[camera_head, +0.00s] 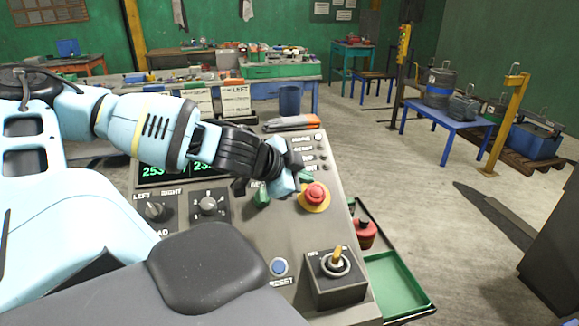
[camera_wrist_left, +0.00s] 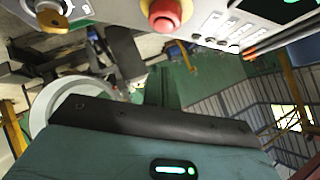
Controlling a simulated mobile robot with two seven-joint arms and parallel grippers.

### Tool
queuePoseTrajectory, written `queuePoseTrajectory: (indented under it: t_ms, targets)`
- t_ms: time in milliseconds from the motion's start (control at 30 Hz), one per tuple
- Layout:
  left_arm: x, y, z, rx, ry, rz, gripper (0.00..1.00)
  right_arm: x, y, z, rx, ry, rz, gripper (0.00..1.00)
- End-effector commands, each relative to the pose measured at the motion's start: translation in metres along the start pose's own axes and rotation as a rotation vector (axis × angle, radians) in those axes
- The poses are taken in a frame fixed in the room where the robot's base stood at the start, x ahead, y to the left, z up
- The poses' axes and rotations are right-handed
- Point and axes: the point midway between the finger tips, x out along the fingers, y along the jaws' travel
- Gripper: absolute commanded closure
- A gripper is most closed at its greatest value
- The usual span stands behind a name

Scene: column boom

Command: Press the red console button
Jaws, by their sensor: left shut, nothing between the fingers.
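The red console button (camera_head: 315,193) is a round mushroom button in a yellow ring on the sloped grey console (camera_head: 270,235). In the left wrist view a red knob with a yellow ring (camera_wrist_left: 163,14) shows at the top edge, partly cut off. My left gripper (camera_head: 286,176) is shut and empty, just left of and above the button in the head view. Whether it touches the button is unclear, but a gap shows between them. My right gripper is out of view.
A second red button-like part (camera_head: 366,231) stands beside a green tray (camera_head: 396,281) at the console's right. Open floor lies further right.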

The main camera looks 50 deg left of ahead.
Motion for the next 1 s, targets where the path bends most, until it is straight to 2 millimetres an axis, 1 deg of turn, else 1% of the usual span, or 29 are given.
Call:
queuePoseTrajectory:
  t_ms: [100, 200, 400, 567, 1000]
  targets:
    - [-0.018, -0.002, -0.001, 0.005, 0.0, -0.004, 1.0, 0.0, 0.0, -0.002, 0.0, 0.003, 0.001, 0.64]
    - [-0.031, -0.001, -0.001, 0.001, 0.001, -0.003, 1.0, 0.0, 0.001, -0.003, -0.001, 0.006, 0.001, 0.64]
    - [-0.047, -0.001, -0.001, 0.001, 0.0, -0.001, 1.0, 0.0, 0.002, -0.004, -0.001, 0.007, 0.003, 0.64]
    - [-0.051, -0.001, -0.001, -0.002, 0.0, 0.0, 1.0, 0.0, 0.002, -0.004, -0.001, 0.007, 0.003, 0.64]
    - [-0.051, -0.001, -0.001, -0.001, 0.0, 0.0, 1.0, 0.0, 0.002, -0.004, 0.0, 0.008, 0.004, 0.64]
